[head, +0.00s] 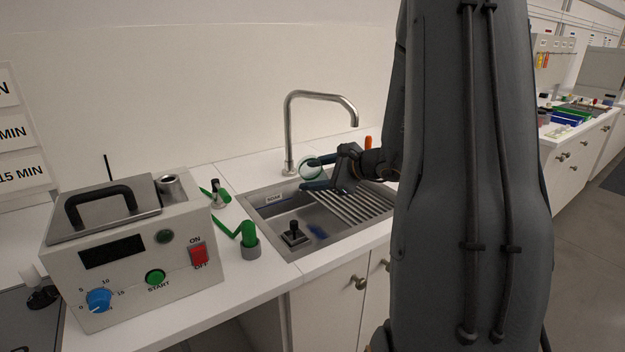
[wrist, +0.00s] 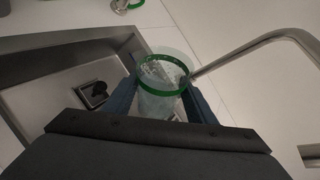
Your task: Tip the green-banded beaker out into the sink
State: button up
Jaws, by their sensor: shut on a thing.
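My gripper (head: 306,174) is shut on the green-banded beaker (head: 309,172), a clear vessel with a green ring. In the head view its outline is nearly round, so it looks tipped well over. It is held above the back of the sink (head: 268,213), close to the tap. In the wrist view the beaker (wrist: 160,100) stands between the two dark blue fingers (wrist: 158,97), with the green band near its far end. The sink basin (wrist: 48,80) lies to its left there. I cannot tell whether anything is inside the beaker.
A steel tap (head: 290,130) rises behind the sink, its pipe close to the beaker in the wrist view (wrist: 255,45). A black fitting (head: 294,234) sits in the basin, beside a ribbed drainer (head: 345,208). A control box (head: 130,255) and green-handled items (head: 249,235) stand left.

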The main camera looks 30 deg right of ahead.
jog(key=shift+f+n+t+h+b, duration=0.1)
jog(key=shift+n+t+h+b, duration=0.45)
jog(key=shift+b, duration=2.5)
jog(key=shift+f+n+t+h+b, duration=0.1)
jog(key=shift+n+h+b, duration=0.5)
jog(key=shift+b, duration=2.4)
jog(key=shift+s+a+f+n+t+h+b, duration=0.15)
jog(key=shift+n+b, duration=0.35)
jog(key=shift+b, duration=1.75)
jog(key=shift+w+a+f+n+t+h+b, duration=0.1)
jog(key=shift+f+n+t+h+b, duration=0.3)
jog(key=shift+b, duration=1.85)
jog(key=shift+s+a+r+n+t+b, duration=0.1)
jog(key=shift+n+b, duration=0.55)
jog(key=shift+b, duration=1.6)
jog(key=shift+s+a+r+n+t+h+b, duration=0.1)
jog(key=shift+r+n+t+b, duration=0.2)
jog(key=shift+b, duration=1.2)
jog(key=shift+a+r+n+t+h+b, duration=0.15)
jog(key=shift+n+b, duration=0.3)
jog(key=shift+b, duration=1.1)
jog(key=shift+s+a+r+n+t+h+b, duration=0.15)
jog(key=shift+n+b, duration=0.2)
jog(key=shift+b, duration=1.15)
jog(key=shift+a+r+n+t+p, duration=0.2)
jog(key=shift+r+n+t+p, duration=0.1)
jog(key=shift+n+p, duration=0.45)
